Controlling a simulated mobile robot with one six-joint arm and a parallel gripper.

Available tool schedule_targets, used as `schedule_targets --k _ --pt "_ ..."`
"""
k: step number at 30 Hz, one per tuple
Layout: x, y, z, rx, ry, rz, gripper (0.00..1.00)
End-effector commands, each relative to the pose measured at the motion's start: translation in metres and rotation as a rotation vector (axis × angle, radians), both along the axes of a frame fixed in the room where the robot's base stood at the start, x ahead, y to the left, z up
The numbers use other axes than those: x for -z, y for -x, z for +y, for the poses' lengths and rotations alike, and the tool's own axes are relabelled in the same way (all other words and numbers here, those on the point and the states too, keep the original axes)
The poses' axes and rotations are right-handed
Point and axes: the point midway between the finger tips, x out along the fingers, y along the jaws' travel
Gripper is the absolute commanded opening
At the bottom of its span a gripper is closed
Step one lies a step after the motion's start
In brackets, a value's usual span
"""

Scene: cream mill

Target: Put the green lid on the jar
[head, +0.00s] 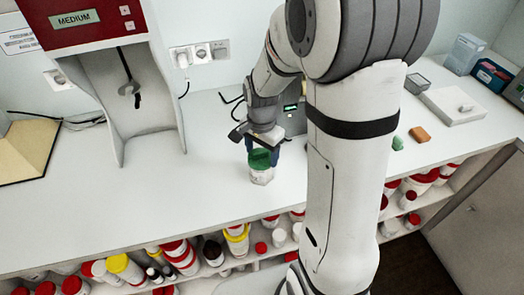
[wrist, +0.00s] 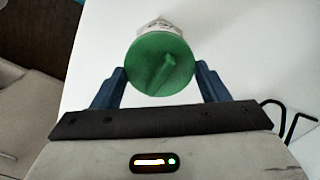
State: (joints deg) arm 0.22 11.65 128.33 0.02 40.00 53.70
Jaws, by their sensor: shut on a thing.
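The green lid (wrist: 160,64) is a round disc with a raised bar across its top. It also shows in the head view (head: 260,158), at the top of the jar. The jar (head: 262,176) is clear to whitish and stands upright on the white counter; part of it shows behind the lid in the wrist view (wrist: 160,25). My gripper (wrist: 161,82) is shut on the green lid, with a blue finger at either side. In the head view my gripper (head: 263,148) is right over the jar. I cannot tell whether the lid is seated on the rim.
A red and grey machine marked MEDIUM (head: 105,65) stands at the left. A grey device with a small display (head: 291,108) is just behind my gripper. Below the counter (head: 110,210), a shelf holds several jars and bottles. The counter left of the jar is clear.

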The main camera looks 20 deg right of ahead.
Motion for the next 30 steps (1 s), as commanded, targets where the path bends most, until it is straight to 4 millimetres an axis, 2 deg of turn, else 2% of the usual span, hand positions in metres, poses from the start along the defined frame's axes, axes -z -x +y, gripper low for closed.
schedule_targets --k 2,3,11,16,19,30 --pt "-0.0001 0.0 0.0 0.0 0.0 0.0 0.47" --pt "-0.0001 0.0 0.0 0.0 0.0 0.0 0.71" --pt "0.0 -0.0001 -0.0001 0.0 0.0 0.0 0.92" --pt "0.0 0.0 -0.0001 0.0 0.0 0.0 0.93" --pt "0.0 0.0 -0.0001 0.0 0.0 0.0 1.0" --pt "-0.0073 -0.0001 -0.001 0.001 0.0 0.0 1.0"
